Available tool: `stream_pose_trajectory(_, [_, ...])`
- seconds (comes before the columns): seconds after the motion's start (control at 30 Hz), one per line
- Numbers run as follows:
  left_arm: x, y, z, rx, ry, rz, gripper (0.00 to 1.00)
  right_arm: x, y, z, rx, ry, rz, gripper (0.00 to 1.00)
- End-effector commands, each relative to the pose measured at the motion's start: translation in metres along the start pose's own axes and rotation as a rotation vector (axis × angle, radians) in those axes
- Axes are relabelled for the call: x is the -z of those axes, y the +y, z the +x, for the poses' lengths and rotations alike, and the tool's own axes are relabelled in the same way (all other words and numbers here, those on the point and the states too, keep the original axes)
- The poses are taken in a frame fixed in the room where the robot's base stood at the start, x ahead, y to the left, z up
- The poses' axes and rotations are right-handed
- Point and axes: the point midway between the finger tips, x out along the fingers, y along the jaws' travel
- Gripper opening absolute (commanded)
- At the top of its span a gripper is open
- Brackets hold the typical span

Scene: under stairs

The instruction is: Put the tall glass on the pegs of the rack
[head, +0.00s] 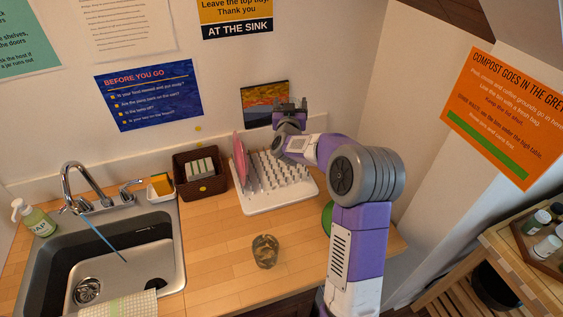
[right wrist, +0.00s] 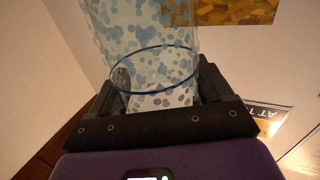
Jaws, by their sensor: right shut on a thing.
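The tall glass (right wrist: 150,45) is clear with blue-grey spots and a dark blue ring. In the right wrist view it stands between the fingers of my right gripper (right wrist: 162,98), which is shut on it. In the head view my right gripper (head: 290,112) is raised above the back of the rack, near the wall; I cannot make out the glass there. The white rack (head: 289,198) with several rows of grey pegs stands on the counter below my right forearm, which covers part of its right side. A pink plate (head: 239,158) stands upright at its left. My left gripper is out of view.
A short mottled cup (head: 265,250) stands on the wooden counter in front of the rack. A brown basket (head: 203,185) is left of the rack, beside the sink (head: 35,265) with its tap. A small picture (head: 262,103) stands behind the rack. The front counter is mostly clear.

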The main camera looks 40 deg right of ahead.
Motion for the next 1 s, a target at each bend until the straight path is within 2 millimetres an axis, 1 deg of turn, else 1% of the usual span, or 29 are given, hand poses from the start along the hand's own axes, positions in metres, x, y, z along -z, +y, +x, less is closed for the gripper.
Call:
stream_pose_trajectory(0.03, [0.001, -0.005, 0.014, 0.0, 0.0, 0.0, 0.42, -0.014, 0.0, 0.0, 0.0, 0.002, 0.0, 0.0])
stream_pose_trajectory(0.1, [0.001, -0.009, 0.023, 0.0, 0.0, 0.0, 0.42, -0.024, -0.001, 0.0, 0.0, 0.002, 0.0, 0.0])
stream_pose_trajectory(0.23, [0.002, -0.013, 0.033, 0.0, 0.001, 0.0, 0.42, -0.035, -0.001, 0.0, 0.0, 0.002, 0.0, 0.0])
stream_pose_trajectory(0.37, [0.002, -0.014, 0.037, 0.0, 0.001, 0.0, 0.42, -0.045, -0.001, 0.0, 0.0, 0.0, -0.001, 0.0])
stream_pose_trajectory(0.6, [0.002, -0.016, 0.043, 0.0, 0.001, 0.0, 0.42, -0.089, -0.002, 0.001, 0.0, -0.002, -0.001, 0.0])
stream_pose_trajectory(0.83, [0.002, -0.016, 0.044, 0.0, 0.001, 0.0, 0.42, -0.107, -0.003, 0.001, 0.001, 0.0, 0.0, 0.0])
stream_pose_trajectory(1.0, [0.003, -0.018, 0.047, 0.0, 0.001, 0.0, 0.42, -0.132, -0.003, 0.001, 0.0, -0.002, -0.001, 0.0])
